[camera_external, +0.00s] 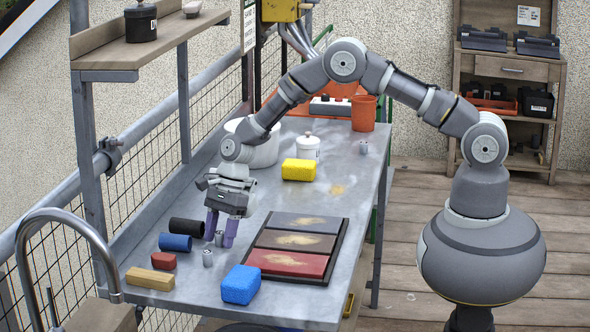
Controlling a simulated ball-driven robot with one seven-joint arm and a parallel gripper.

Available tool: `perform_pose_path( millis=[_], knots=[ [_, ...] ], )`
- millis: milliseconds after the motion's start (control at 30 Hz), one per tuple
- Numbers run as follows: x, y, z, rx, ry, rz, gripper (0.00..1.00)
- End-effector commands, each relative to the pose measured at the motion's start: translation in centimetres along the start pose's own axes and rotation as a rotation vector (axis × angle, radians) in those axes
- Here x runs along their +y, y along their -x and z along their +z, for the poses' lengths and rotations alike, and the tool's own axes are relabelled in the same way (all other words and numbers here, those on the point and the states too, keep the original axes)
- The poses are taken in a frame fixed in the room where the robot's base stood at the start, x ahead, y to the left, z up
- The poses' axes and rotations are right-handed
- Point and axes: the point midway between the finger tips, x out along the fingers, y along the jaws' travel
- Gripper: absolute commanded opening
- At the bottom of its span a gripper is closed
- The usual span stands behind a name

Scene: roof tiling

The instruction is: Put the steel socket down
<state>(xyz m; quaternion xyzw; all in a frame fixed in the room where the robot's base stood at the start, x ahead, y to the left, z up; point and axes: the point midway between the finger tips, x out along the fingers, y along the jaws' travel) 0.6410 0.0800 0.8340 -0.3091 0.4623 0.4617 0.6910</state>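A small grey steel socket (219,239) is between the two purple fingertips of my gripper (220,236), low over the metal workbench (345,215). The fingers reach down on both sides of it, and it fills the gap, so my gripper looks shut on it. I cannot tell whether its underside touches the bench. A second small steel socket (207,258) stands on the bench just in front and to the left. A third small grey piece of similar look (363,147) stands at the back right of the bench.
Left of my gripper lie black (187,226) and blue (175,242) cylinders, a red piece (163,260) and a wooden block (150,279). A blue sponge (241,284) and a dark tray of sanding sheets (335,238) lie right. A yellow sponge (298,170) lies behind.

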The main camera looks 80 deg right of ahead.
Motion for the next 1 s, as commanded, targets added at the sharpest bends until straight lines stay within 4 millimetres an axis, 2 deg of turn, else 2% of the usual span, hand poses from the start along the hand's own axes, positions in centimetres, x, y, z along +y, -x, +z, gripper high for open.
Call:
perform_pose_path(
  millis=[267,367,700,833,1000],
  knots=[
    [0.0,0.2,0.1,0.000,0.000,0.000,0.51],
    [0.0,1.1,0.2,0.000,0.000,-0.001,0.51],
    [-0.1,8.9,0.2,0.000,0.000,-0.002,0.51],
    [0.0,11.1,0.2,0.000,0.000,-0.001,0.51],
    [0.0,12.2,0.1,0.000,0.000,0.001,0.51]
  ],
)
